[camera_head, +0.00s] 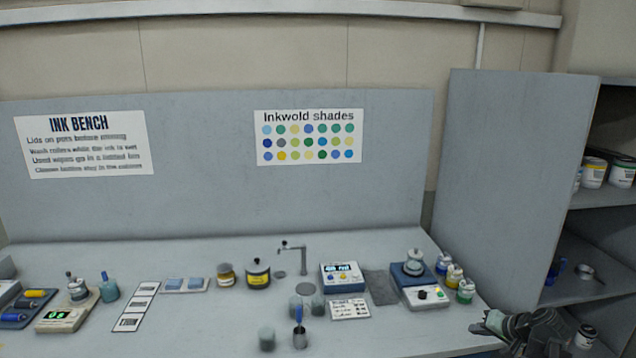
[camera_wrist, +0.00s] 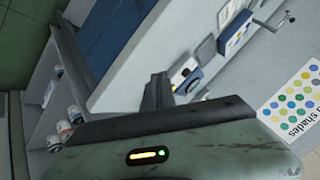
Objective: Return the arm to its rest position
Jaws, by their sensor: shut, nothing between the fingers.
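My arm reaches in at the lower right of the head view, and its gripper (camera_head: 482,326) is by the right front corner of the ink bench (camera_head: 200,335). The gripper is shut and empty. In the wrist view, my gripper (camera_wrist: 157,92) shows as dark closed fingers in front of the bench, which appears tilted. The fingers look apart from the bench items, though the exact gap cannot be told. Most of my arm is outside the head view.
Small ink pots (camera_head: 465,290) and a white-and-blue device (camera_head: 420,290) stand near the bench's right end. A grey cabinet (camera_head: 510,190) with shelves of tins (camera_head: 594,172) stands to the right.

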